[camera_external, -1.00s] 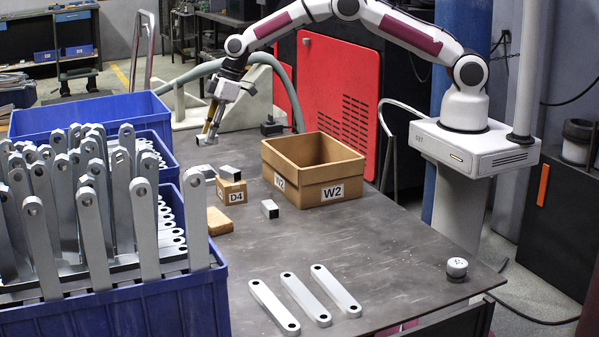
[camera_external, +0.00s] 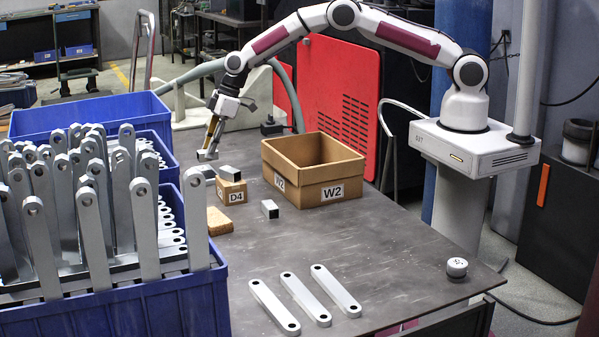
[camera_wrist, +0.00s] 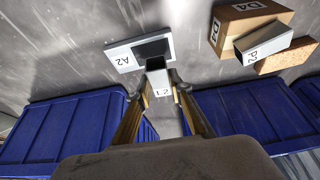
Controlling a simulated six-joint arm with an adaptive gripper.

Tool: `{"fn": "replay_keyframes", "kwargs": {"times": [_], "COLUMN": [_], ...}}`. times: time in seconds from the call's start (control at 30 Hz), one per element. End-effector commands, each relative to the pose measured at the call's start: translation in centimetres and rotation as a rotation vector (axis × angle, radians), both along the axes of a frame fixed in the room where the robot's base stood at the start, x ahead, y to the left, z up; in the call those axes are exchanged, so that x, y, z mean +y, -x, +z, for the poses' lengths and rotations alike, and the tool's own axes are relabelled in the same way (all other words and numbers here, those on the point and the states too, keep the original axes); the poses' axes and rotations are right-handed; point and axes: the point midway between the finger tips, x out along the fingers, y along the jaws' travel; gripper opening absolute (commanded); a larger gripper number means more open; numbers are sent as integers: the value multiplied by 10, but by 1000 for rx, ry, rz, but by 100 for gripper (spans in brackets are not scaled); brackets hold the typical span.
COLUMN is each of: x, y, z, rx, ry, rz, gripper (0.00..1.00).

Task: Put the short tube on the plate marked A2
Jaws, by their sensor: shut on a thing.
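My gripper (camera_wrist: 165,100) is shut on a short grey tube (camera_wrist: 161,80) with a small label that seems to read L2. The A2 plate (camera_wrist: 122,58), light grey, lies just beyond the tube in the wrist view. A dark patch, perhaps shadow, covers part of it. The tube's end overlaps the plate's edge in that view; I cannot tell whether they touch. In the external view my gripper (camera_external: 211,142) points down near the table's far left, with the tube (camera_external: 207,155) at its tips.
A tan D4 block (camera_external: 232,191) and a grey piece marked P2 (camera_wrist: 262,42) are close by, with a tan slab (camera_external: 219,221). A W2 box (camera_external: 315,171), another grey tube (camera_external: 269,209) and blue bins (camera_external: 110,315) stand around.

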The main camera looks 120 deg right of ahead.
Motion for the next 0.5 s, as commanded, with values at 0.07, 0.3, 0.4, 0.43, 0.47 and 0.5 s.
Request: {"fn": "replay_keyframes", "kwargs": {"times": [0.07, 0.3, 0.4, 0.43, 0.47, 0.5], "x": [0, 0, 0, 0, 0, 0], "y": [0, -1, -1, -1, 0, 0], "z": [-7, -10, -10, -10, -11, -12], "rx": [1, -2, -2, -1, -1, -1], "ry": [-1, 0, 0, 0, 0, 0], "rz": [0, 0, 0, 0, 0, 0], "gripper": [0, 0, 0, 0, 0, 0]}}
